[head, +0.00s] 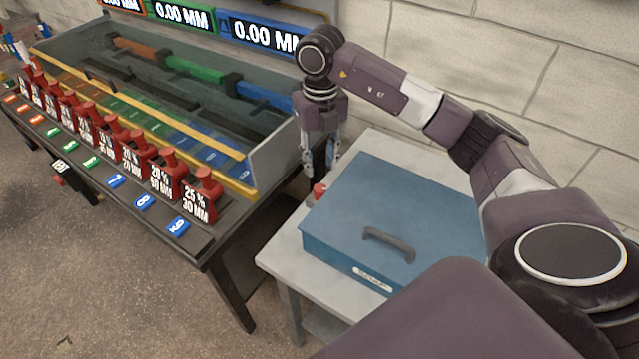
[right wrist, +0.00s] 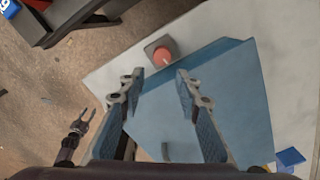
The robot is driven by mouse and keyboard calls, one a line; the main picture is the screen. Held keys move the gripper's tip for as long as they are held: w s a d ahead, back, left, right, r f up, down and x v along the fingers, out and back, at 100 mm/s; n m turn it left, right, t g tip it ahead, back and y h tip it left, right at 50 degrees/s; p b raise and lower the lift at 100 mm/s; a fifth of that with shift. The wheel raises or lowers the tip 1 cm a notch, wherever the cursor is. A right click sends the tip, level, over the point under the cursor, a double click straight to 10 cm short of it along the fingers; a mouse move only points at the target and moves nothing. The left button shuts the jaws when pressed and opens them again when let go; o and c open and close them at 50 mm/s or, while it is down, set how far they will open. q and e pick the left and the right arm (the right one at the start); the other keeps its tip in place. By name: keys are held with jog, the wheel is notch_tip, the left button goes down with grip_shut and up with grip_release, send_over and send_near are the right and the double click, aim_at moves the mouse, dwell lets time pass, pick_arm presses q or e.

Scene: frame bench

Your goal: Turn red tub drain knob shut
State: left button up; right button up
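A red round knob (head: 319,190) stands on the small pale table, close to the left corner of the blue box. In the right wrist view the knob (right wrist: 163,55) sits on a dark grey square base and shows a pale mark. My right gripper (head: 320,172) points down just above the knob in the head view. In the right wrist view its fingers (right wrist: 156,85) are apart with nothing between them, and the knob lies beyond the tips. My left gripper (right wrist: 84,121) shows small in the right wrist view, over the floor, with its fingers apart.
The blue box (head: 375,205) with a dark handle fills most of the pale table (head: 280,247). The bench to the left bears a clear-walled tub (head: 275,150) with coloured bars, and several red weights (head: 203,195). A block wall (head: 560,80) stands behind.

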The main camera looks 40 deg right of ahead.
aim_at(321, 188)
jog(key=shift+w+d+f, duration=0.15)
jog(key=shift+w+f, duration=0.05)
jog(key=shift+f, duration=0.4)
jog(key=shift+w+d+f, duration=0.15)
jog(key=shift+w+f, duration=0.05)
jog(key=shift+f, duration=0.1)
notch_tip(321, 188, down, 6)
jog(key=shift+s+f+p, duration=0.1)
jog(key=shift+f+p, duration=0.15)
jog(key=shift+p, duration=0.45)
jog(key=shift+f, duration=0.4)
pick_arm(q)
jog(key=shift+s+a+r, duration=0.1)
jog(key=shift+s+r, duration=0.05)
jog(key=shift+r, duration=0.15)
pick_arm(e)
grip_shut()
pick_arm(q)
jog(key=shift+s+f, duration=0.1)
